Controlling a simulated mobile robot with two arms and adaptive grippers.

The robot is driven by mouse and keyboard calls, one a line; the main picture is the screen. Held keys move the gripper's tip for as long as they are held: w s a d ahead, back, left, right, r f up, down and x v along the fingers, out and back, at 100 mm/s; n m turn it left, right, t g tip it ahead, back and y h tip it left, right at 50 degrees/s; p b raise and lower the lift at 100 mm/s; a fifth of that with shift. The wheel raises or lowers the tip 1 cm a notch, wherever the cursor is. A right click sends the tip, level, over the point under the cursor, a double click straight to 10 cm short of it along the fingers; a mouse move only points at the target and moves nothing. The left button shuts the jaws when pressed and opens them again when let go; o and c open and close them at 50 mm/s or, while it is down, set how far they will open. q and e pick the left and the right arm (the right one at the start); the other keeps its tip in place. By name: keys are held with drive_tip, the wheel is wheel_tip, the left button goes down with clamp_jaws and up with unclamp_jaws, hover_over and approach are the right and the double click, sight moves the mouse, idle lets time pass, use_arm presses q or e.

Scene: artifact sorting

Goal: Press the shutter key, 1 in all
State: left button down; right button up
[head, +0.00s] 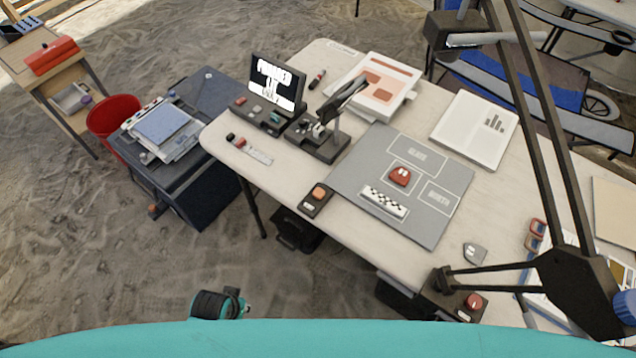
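A small dark box with an orange button (318,192) lies at the table's front edge, left of a grey mat (362,160). A second dark box with a red button (472,301) sits at the front edge further right. Labels are too small to read, so I cannot tell which is the shutter key. A screen unit (274,82) with bold white text has coloured keys at its base. A red object (399,176) and a checkered scale bar (384,201) lie on the mat.
A black stand (325,142) is right of the screen unit. A dark jointed arm structure (535,90) rises over the table's right side. A white binder (474,131) and papers lie behind the mat. A dark cabinet (200,185) and red bucket (112,118) stand left on sand.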

use_arm(q)
drive_tip(key=w+d+r+t+h+p, duration=0.1)
drive_tip(key=w+d+r+p, duration=0.15)
drive_tip(key=r, duration=0.55)
drive_tip(key=w+d+r+h+p, duration=0.1)
drive_tip(key=w+d+r+p, duration=0.15)
drive_tip(key=r, duration=0.55)
drive_tip(key=w+d+r+t+h+p, duration=0.1)
drive_tip(key=w+d+r, duration=0.15)
drive_tip(key=r, duration=0.55)
drive_tip(key=w+d+h, duration=0.2)
drive_tip(key=w+d, duration=0.4)
drive_tip(key=w, duration=0.4)
drive_tip(key=w+d+h+p, duration=0.1)
drive_tip(key=w+d+h, duration=0.1)
drive_tip(key=w+d, duration=0.4)
drive_tip(key=w, duration=0.4)
drive_tip(key=shift+r+t, duration=0.4)
drive_tip(key=shift+w+d, duration=0.1)
